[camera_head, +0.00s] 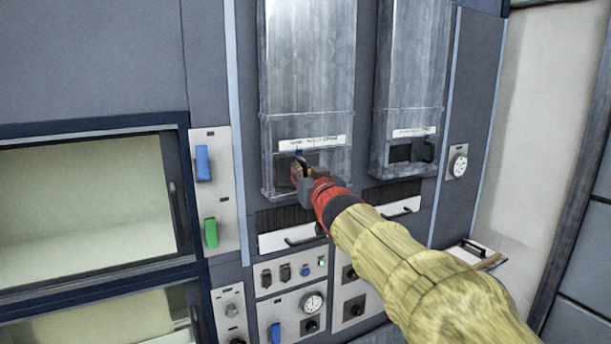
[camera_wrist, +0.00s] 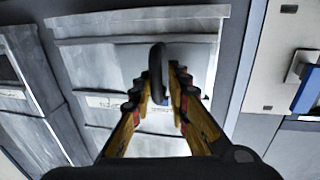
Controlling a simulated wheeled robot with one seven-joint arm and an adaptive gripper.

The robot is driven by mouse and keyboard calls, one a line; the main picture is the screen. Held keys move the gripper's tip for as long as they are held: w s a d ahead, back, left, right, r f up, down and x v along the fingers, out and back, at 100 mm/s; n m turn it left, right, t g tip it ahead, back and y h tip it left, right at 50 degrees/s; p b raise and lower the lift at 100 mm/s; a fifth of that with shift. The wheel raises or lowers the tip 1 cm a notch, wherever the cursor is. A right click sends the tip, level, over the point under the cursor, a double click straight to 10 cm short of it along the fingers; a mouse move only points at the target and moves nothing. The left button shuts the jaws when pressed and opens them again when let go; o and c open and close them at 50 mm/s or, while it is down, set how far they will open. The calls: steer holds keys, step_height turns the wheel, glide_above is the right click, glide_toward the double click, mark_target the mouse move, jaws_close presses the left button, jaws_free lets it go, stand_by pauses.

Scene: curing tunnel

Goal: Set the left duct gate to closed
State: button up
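The left duct gate (camera_head: 307,85) is a tall grey metal panel with a white label strip and a dark recess near its bottom. A small blue mark shows above the recess. My gripper (camera_head: 299,168) is at this recess and covers much of it. In the wrist view the fingers of my gripper (camera_wrist: 160,85) lie on both sides of a dark upright handle (camera_wrist: 157,60). The handle stands between the fingertips, with little space around it. I cannot tell whether the pads press on it. The gate's lower part is partly hidden by my gripper.
The right duct gate (camera_head: 418,65), with its own dark handle (camera_head: 422,151), stands close by. A round dial (camera_head: 457,161) is at the right. Blue (camera_head: 203,163) and green (camera_head: 211,232) switches are at the left. A drawer (camera_head: 285,237) and a control panel (camera_head: 300,315) lie below.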

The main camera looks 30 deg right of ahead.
steer(key=s+a, duration=0.2)
steer(key=s, duration=0.9)
steer(key=shift+s+a, duration=0.15)
steer(key=shift+s, duration=0.2)
steer(key=s+d+f+g+h+b, duration=0.15)
steer(key=s+f+g, duration=0.3)
steer(key=f, duration=0.55)
steer(key=s+d+f+g+b, duration=0.25)
steer(key=s+f, duration=0.25)
steer(key=f, duration=0.6)
steer(key=s+a+f+g+y+b, duration=0.1)
steer(key=s+a+f+b, duration=0.4)
steer(key=f+b, duration=0.3)
steer(key=s+a+f+n+g+y+b, duration=0.1)
steer(key=s+a+f+b, duration=0.5)
steer(key=f, duration=1.1)
steer(key=s+a+f+n+g+y+b, duration=0.1)
steer(key=s+a+f+g+y+b, duration=0.2)
steer(key=s+a+f+b, duration=0.3)
step_height(320, 180, down, 7)
steer(key=a+b, duration=0.1)
steer(key=b, duration=0.4)
steer(key=shift+a, duration=0.25)
steer(key=shift+d, duration=0.1)
